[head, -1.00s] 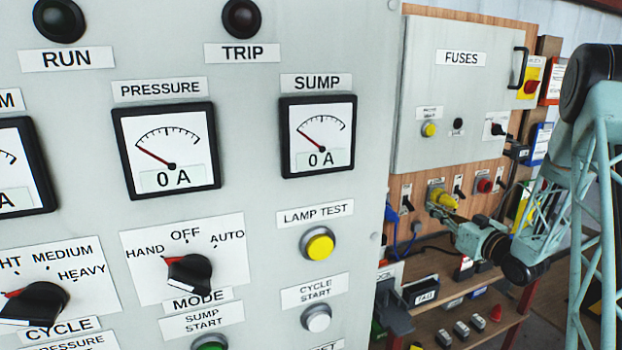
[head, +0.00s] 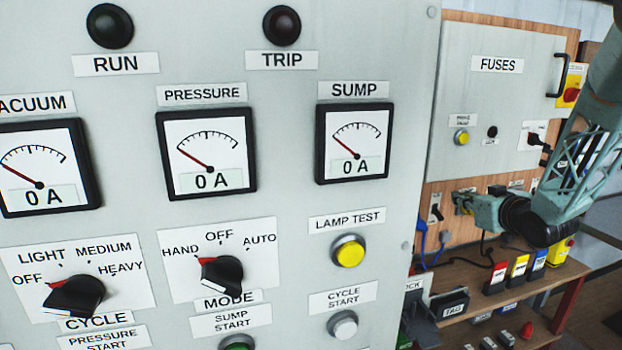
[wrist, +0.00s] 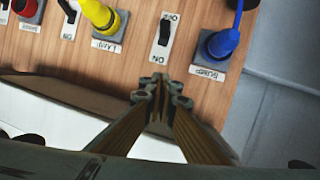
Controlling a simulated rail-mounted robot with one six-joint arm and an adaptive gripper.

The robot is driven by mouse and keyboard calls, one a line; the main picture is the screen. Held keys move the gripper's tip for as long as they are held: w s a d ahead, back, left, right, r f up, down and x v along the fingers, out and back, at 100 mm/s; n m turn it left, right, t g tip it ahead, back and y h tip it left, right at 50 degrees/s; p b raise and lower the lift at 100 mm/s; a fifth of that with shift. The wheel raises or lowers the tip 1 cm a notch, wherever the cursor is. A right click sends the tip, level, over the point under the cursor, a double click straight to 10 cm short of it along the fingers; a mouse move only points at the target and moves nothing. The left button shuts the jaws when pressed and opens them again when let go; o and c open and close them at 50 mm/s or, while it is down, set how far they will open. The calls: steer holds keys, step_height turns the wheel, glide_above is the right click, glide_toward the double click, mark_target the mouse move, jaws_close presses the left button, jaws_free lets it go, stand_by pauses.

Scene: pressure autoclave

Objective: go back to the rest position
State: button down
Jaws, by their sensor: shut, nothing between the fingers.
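My gripper (wrist: 162,88) is shut and empty in the wrist view, its fingertips together in front of the wooden board. In the head view my gripper (head: 462,203) is small, at the lower part of the wooden board under the fuses cabinet, and partly hard to make out. In the wrist view a blue plug (wrist: 224,38) sits in its socket at the right, a black switch (wrist: 165,32) stands beside it, and a yellow plug (wrist: 100,14) is at the upper left. A gap to the board cannot be judged exactly.
The grey control panel (head: 290,245) with gauges and knobs fills the left and middle of the head view. The fuses cabinet (head: 497,105) is behind at right. A wooden shelf (head: 545,275) below holds coloured blocks, a TAG box (head: 449,303) and small items.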

steer(key=s+a+r+m+g+h, duration=0.15)
steer(key=s+a+r, duration=0.35)
steer(key=s, duration=0.6)
steer(key=s+a+r+m+g+h, duration=0.1)
steer(key=s+a+r+g+h, duration=0.25)
steer(key=s, duration=0.65)
steer(key=s+a+g+y, duration=0.1)
steer(key=s+a, duration=0.4)
steer(key=s, duration=0.8)
steer(key=s+a+g+y, duration=0.1)
steer(key=s+a+g, duration=0.2)
steer(key=s, duration=1.1)
steer(key=s+a+g+y, duration=0.1)
steer(key=s+a+g, duration=0.1)
steer(key=s+a, duration=0.6)
steer(key=s, duration=0.6)
steer(key=shift+s+a+f+y, duration=0.15)
steer(key=shift+a+f+y, duration=0.15)
steer(key=shift+a+f, duration=0.1)
steer(key=c, duration=3.3)
jaws_free()
steer(key=shift+c, duration=0.2)
